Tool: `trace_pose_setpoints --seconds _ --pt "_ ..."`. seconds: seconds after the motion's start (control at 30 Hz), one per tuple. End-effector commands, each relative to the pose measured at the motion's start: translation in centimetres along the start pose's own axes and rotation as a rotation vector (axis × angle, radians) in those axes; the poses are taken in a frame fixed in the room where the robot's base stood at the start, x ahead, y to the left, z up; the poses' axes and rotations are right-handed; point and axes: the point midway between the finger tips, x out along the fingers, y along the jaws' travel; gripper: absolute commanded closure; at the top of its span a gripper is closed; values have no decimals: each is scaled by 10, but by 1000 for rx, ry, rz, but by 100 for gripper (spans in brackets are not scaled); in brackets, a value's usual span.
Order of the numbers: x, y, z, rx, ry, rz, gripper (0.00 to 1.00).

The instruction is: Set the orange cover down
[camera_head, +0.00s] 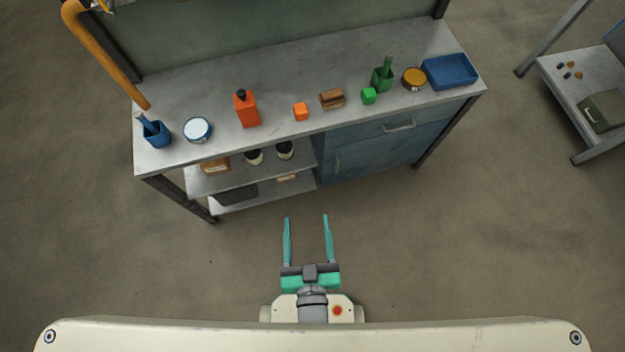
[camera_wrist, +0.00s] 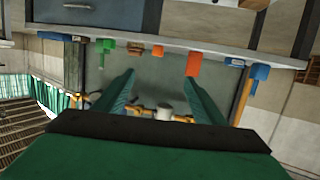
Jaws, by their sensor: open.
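I cannot make out a separate orange cover. The orange things on the workbench (camera_head: 265,75) are an upright orange-red bottle with a dark cap (camera_head: 247,110) and a small orange cube (camera_head: 300,112). My gripper (camera_head: 306,218) is open and empty, its two teal fingers apart, over the floor in front of the bench and clear of everything. In the wrist view my gripper (camera_wrist: 160,78) also shows nothing between its fingers. There the bottle (camera_wrist: 194,63) and the cube (camera_wrist: 157,51) appear along the bench edge, the picture being upside down.
The benchtop also holds a blue cup (camera_head: 156,134), a white-topped tin (camera_head: 198,129), a brown block (camera_head: 332,99), a green cube (camera_head: 369,96), a green holder (camera_head: 382,78), a yellow-topped tin (camera_head: 414,78) and a blue tray (camera_head: 450,71). An orange pipe (camera_head: 100,55) rises at left.

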Motion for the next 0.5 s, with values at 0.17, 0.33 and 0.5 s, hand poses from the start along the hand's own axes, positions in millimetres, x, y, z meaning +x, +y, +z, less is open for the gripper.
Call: trace_pose_setpoints --seconds 0.17,0.33,0.5 --pt "-48 7 -8 22 -7 52 36" --pt "-66 9 -16 30 -2 77 36" --pt "-69 9 -17 31 -1 80 36"
